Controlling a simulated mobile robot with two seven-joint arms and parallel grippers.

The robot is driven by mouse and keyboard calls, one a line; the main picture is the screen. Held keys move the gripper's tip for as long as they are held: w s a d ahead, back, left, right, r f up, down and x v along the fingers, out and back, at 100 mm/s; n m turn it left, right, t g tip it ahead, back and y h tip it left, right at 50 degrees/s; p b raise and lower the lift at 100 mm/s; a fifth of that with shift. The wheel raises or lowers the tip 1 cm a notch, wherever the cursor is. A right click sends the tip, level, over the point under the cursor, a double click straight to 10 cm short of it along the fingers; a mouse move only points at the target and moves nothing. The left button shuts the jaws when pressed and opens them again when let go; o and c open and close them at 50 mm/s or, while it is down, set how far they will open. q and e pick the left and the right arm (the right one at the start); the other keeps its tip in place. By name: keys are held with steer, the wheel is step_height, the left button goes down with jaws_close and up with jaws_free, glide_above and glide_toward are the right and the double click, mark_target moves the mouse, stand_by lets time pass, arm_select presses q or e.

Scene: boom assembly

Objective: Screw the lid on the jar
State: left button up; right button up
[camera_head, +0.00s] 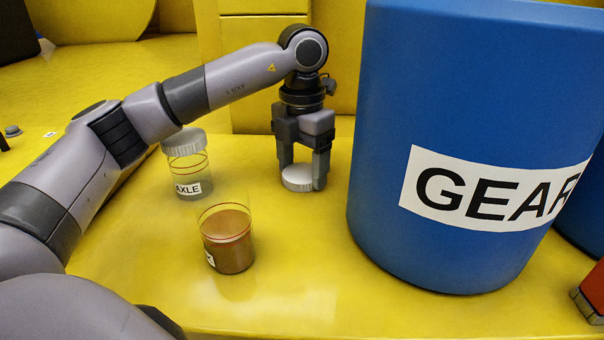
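An open clear jar (228,252) with brown contents and red rings near its top stands upright on the yellow surface. A white ribbed lid (297,179) is at the fingertips of my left gripper (302,172), to the right of and behind the open jar. The gripper points down with one finger on either side of the lid, which looks flat on or just above the surface; I cannot tell whether the fingers press on it. A second jar (188,177), labelled AXLE, stands behind with a white lid on top. My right gripper is not in view.
A large blue container (440,90) labelled GEAR stands close on the right of my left gripper. A red object (590,292) is at the right edge. The yellow surface (310,270) is clear between the open jar and the blue container.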

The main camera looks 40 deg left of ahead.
mark_target(302, 172)
arm_select(q)
steer(key=shift+r, duration=0.1)
step_height(302, 172, up, 20)
steer(key=p, duration=0.5)
steer(key=shift+p, duration=0.4)
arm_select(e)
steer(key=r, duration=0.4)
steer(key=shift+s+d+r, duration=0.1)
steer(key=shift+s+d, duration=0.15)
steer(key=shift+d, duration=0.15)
